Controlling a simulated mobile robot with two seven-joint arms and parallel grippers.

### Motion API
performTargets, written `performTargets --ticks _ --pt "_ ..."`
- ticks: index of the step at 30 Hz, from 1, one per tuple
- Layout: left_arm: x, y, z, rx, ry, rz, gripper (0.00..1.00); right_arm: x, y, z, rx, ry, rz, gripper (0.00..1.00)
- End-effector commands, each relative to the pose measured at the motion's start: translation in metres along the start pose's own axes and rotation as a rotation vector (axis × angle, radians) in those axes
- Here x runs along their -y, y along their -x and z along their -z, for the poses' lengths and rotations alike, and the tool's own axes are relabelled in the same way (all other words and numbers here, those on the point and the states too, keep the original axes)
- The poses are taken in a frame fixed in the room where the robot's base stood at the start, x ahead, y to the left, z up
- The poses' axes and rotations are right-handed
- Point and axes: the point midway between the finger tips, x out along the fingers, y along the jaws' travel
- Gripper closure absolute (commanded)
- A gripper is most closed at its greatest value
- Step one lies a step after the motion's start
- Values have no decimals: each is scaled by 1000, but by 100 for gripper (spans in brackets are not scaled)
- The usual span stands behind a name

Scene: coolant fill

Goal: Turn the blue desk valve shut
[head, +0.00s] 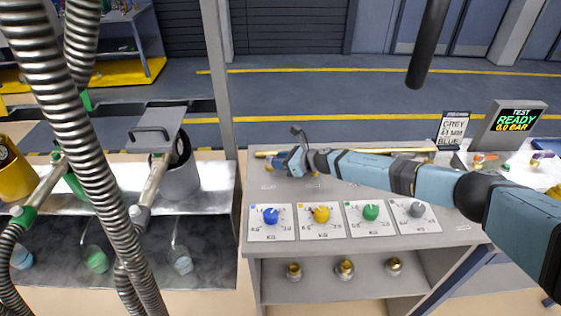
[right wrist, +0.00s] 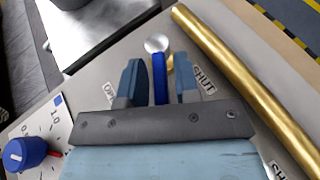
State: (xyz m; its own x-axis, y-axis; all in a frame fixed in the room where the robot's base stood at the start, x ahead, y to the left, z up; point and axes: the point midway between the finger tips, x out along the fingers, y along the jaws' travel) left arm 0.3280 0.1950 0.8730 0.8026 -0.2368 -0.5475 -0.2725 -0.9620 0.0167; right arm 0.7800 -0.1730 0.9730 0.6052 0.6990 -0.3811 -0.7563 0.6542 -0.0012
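The blue desk valve shows in the right wrist view as a blue lever (right wrist: 160,76) with a pale ball end. It stands between a partly covered label on the left and a SHUT label (right wrist: 204,80) on the right. My right gripper (right wrist: 160,80) has one finger on each side of the lever, with small gaps showing, so it looks open around it. In the head view my right gripper (head: 295,162) is low over the back left of the grey desk (head: 345,252) and hides most of the valve. My left gripper is not in view.
A brass pipe (right wrist: 245,88) runs close behind the valve. Blue (head: 271,216), yellow (head: 321,214), green (head: 371,212) and grey (head: 417,209) knobs line the desk front. A display (head: 514,122) reads TEST READY 0.0 BAR. Ribbed hoses (head: 75,140) hang at left.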

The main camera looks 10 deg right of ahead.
Motion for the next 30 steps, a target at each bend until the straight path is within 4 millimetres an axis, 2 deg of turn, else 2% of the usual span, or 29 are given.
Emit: performTargets --ticks 9,14,17,30 --pt "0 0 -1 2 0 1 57 -1 0 0 -1 0 -1 61" --pt "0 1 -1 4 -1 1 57 0 6 -13 -1 2 -2 61" --pt "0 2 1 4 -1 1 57 0 13 -30 0 5 -1 61" --pt "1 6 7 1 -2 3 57 1 54 -132 2 6 0 61"
